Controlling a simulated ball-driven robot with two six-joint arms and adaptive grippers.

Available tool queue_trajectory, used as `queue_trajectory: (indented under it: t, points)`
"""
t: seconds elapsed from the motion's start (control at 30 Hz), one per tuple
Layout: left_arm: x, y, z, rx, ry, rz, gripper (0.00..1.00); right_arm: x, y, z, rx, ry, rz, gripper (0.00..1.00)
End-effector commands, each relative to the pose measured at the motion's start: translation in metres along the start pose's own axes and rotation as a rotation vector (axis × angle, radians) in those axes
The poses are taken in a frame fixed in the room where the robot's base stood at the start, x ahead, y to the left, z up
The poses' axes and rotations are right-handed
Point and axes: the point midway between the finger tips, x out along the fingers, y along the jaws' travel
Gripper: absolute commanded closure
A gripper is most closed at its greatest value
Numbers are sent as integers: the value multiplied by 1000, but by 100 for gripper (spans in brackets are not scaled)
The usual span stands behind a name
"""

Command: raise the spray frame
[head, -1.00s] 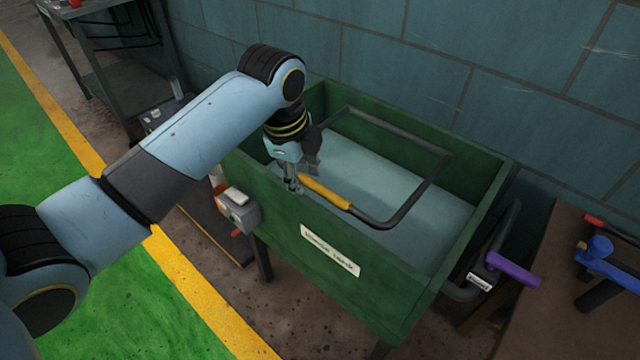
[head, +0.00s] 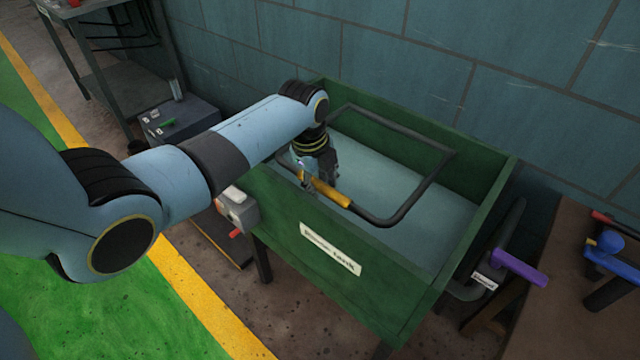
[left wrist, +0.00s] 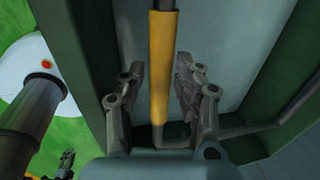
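The spray frame (head: 412,205) is a dark bent tube with a yellow grip (head: 333,193) along its near left side. It lies across the top of the green tank (head: 300,255), which holds pale water or a pale floor. My left gripper (head: 318,182) is over the near wall of the tank, at the yellow grip. In the left wrist view the yellow grip (left wrist: 162,70) runs between the two spread fingers of my left gripper (left wrist: 158,80), with a gap on each side.
A grey box with a red part (head: 238,212) is on the tank's near left side. A purple handle (head: 518,268) stands off its right side. A brown bench with a blue fitting (head: 608,250) is at the right. A tiled wall is close behind.

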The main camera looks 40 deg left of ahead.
Motion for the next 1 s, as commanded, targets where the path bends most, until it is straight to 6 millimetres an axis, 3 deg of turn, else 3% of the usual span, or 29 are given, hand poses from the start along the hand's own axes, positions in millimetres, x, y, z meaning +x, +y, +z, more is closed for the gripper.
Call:
queue_trajectory:
  t: [0.27,0.53,1.0]
  points:
    - [1,-1,0,0,0,-1,67,0,0,0,0,0,0,66]
    - [1,0,0,0,0,-1,100,0,0,0,0,1,0,66]
    - [-6,-3,0,-1,0,16,100,-6,-3,-2,2,2,-4,66]
